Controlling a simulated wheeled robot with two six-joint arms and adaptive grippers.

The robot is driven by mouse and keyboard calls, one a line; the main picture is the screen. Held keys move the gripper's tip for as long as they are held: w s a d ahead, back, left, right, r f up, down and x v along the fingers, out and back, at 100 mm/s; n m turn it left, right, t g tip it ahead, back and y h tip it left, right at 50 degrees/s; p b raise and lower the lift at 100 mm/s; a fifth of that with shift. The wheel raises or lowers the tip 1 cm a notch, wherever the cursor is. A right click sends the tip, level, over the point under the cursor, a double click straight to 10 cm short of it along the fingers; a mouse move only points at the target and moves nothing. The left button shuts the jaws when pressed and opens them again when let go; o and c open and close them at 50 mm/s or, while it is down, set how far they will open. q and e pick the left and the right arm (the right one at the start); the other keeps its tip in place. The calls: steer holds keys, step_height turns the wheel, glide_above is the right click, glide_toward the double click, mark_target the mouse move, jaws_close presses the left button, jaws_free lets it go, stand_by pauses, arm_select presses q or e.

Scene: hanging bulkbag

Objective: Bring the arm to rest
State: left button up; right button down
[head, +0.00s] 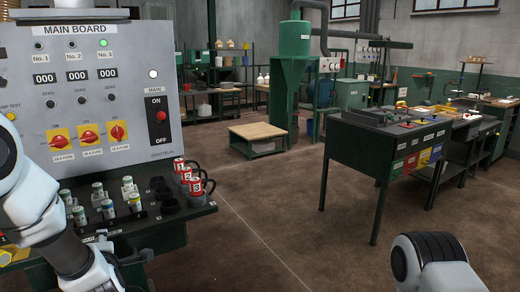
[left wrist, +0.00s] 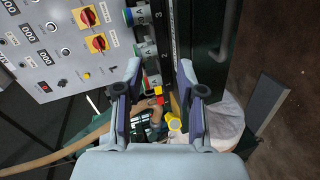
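My left arm comes in from the left in the head view, in front of the main board (head: 112,60). Its hand is at the bottom edge there, and the fingertips are not clear. In the left wrist view my left gripper (left wrist: 160,78) has its two fingers wide apart, with nothing held between them. Small red and yellow parts show beyond the gap. The board (left wrist: 55,62) also shows at the upper left of that view. A white and black part of my right arm shows at the bottom right of the head view. My right gripper is out of view.
A shelf below the board holds several fuse-like cylinders (head: 107,203) and red numbered items (head: 185,176). A dark workbench (head: 345,150) stands at the right. A low wooden-topped platform (head: 257,132) is farther back. The brown floor between is clear.

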arm_select(q)
steer(key=s+d+f+m+g+h+p, duration=0.25)
steer(key=s+f, duration=0.35)
steer(key=f, duration=0.4)
steer(key=s+d+f+m+g+h+p, duration=0.1)
steer(key=s+d+f+m+g, duration=0.2)
steer(key=s+f, duration=0.5)
steer(key=s+d+f+m+g+h+p, duration=0.1)
steer(key=s+d+f+m+g+h, duration=0.1)
steer(key=s+f+m, duration=0.3)
steer(key=s+d+f+m+g+h+p, duration=0.1)
steer(key=s+d+f+m+g, duration=0.4)
steer(key=s+m, duration=0.6)
steer(key=s+h, duration=0.1)
steer(key=s, duration=0.4)
steer(key=shift+f, duration=0.2)
